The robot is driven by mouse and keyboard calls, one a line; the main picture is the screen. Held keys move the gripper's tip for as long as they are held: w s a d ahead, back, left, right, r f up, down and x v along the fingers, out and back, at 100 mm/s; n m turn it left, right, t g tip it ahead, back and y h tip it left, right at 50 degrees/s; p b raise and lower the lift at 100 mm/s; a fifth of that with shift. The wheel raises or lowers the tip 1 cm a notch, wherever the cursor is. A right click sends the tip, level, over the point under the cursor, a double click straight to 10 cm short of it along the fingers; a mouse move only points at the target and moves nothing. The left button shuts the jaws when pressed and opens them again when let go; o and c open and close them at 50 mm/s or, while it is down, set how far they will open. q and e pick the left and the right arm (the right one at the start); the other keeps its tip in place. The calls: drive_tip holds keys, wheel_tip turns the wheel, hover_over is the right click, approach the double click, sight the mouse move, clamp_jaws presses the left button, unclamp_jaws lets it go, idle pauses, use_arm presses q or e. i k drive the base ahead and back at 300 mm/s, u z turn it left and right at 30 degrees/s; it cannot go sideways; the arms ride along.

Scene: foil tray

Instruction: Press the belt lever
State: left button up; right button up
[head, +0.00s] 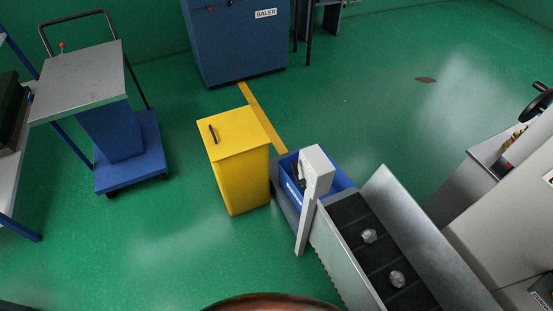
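A small lever with a red knob (61,46) stands near the back left of the grey top of a blue wheeled cart (93,78), at the left of the head view. It looks roughly upright; whether it is the belt lever I cannot tell. A conveyor with a dark belt (380,250) and metal side walls is at the lower right. Two crumpled foil balls, one farther (369,236) and one nearer (397,279), lie on the belt. Neither of my grippers is in view.
A white post with a box head (316,170) stands at the belt's far end, by a blue bin (342,181). A yellow lidded bin (243,185) stands left of it. A blue baler (235,45) is behind. Green floor (150,265) is clear between cart and yellow bin.

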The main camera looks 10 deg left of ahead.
sight(299, 182)
drive_tip(key=i, duration=0.1)
drive_tip(key=u, duration=0.2)
drive_tip(key=k, duration=0.3)
drive_tip(key=u, duration=1.05)
drive_tip(key=k, duration=1.05)
drive_tip(key=u, duration=1.05)
drive_tip(key=i, duration=1.3)
drive_tip(key=z, duration=1.05)
drive_tip(key=i, duration=0.85)
drive_tip(key=z, duration=1)
